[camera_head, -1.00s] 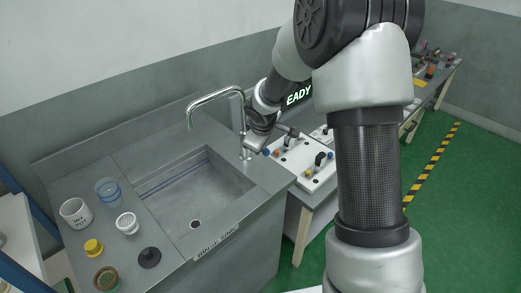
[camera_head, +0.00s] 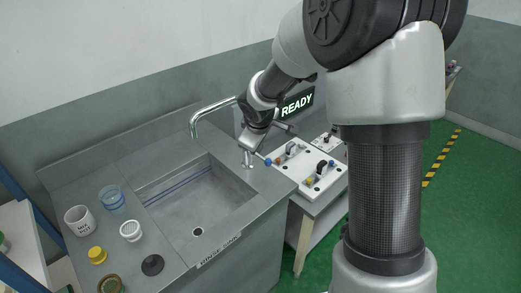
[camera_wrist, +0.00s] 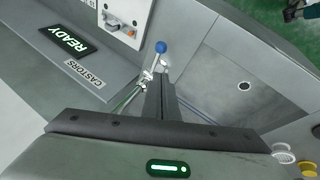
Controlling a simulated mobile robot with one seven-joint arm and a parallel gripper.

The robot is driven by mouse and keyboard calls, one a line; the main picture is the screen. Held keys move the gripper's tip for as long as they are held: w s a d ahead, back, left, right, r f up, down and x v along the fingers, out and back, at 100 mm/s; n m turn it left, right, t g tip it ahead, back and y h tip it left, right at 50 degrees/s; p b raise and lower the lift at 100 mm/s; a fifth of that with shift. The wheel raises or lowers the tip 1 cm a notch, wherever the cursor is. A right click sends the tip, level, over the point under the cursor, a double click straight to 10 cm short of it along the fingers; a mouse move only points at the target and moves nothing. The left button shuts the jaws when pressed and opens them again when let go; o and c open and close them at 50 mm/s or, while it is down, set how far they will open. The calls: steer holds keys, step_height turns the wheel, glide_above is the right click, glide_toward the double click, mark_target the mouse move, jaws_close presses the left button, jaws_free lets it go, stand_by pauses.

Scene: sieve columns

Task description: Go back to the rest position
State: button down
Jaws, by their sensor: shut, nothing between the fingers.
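My gripper (camera_wrist: 161,98) is shut and empty. In the wrist view its dark fingers point toward the sink tap's lever, which has a blue ball end (camera_wrist: 160,46). In the head view my arm reaches over the back right corner of the sink (camera_head: 212,212), and the wrist hides part of the tap (camera_head: 205,108). The fingertips are too small there to tell their gap from the tap. A black display reading READY in green (camera_head: 297,106) stands just right of the wrist; it also shows in the wrist view (camera_wrist: 69,43).
A white cup (camera_head: 78,221), a clear blue-tinted beaker (camera_head: 112,199), a white sieve (camera_head: 131,231), a yellow cap (camera_head: 97,255) and a black disc (camera_head: 152,265) stand left of the basin. A white panel with coloured knobs (camera_head: 318,177) lies on the right bench.

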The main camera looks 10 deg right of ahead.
steer(key=s+d+r+m+h+p, duration=0.1)
steer(key=s+d+r+m+p, duration=0.15)
steer(key=s+r, duration=0.6)
steer(key=s+d+r+m+p, duration=0.1)
steer(key=s+d+r+m, duration=0.15)
steer(key=s+r, duration=0.6)
steer(key=s+a+r+m+y, duration=0.1)
steer(key=s+r+m, duration=0.1)
steer(key=s, duration=0.5)
steer(key=s+a+r+m+p, duration=0.1)
steer(key=s+r+m, duration=0.1)
steer(key=s, duration=0.5)
steer(key=shift+m+y, duration=0.4)
steer(key=shift+m, duration=0.1)
steer(key=shift+s, duration=0.1)
